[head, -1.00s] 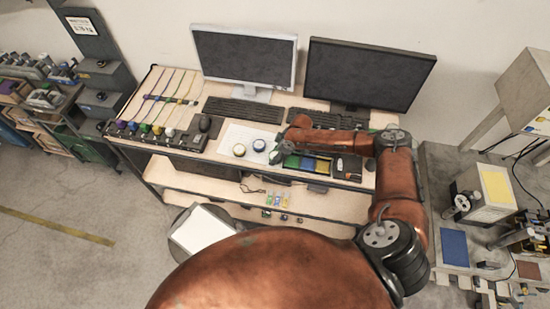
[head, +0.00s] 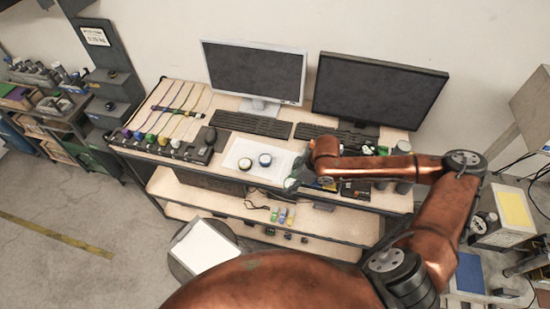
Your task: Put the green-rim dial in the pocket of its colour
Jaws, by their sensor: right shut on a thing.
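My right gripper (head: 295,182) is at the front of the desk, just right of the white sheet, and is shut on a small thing. The gripper hides most of that thing; it is likely the green-rim dial, but its rim colour does not show clearly. A yellowish-rim dial (head: 244,163) and a blue-rim dial (head: 265,159) lie on the white sheet, left of the gripper. The tray of coloured pockets (head: 327,184) is right beside the gripper, mostly hidden under my right forearm; bits of blue and yellow show. My left gripper is out of view.
Two monitors (head: 253,72) (head: 378,92) and keyboards (head: 252,124) stand behind. A row of coloured knobs with cords (head: 163,141) and a mouse (head: 211,135) are at the left. Small coloured items (head: 283,214) lie on the shelf below. A stool (head: 203,246) stands in front.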

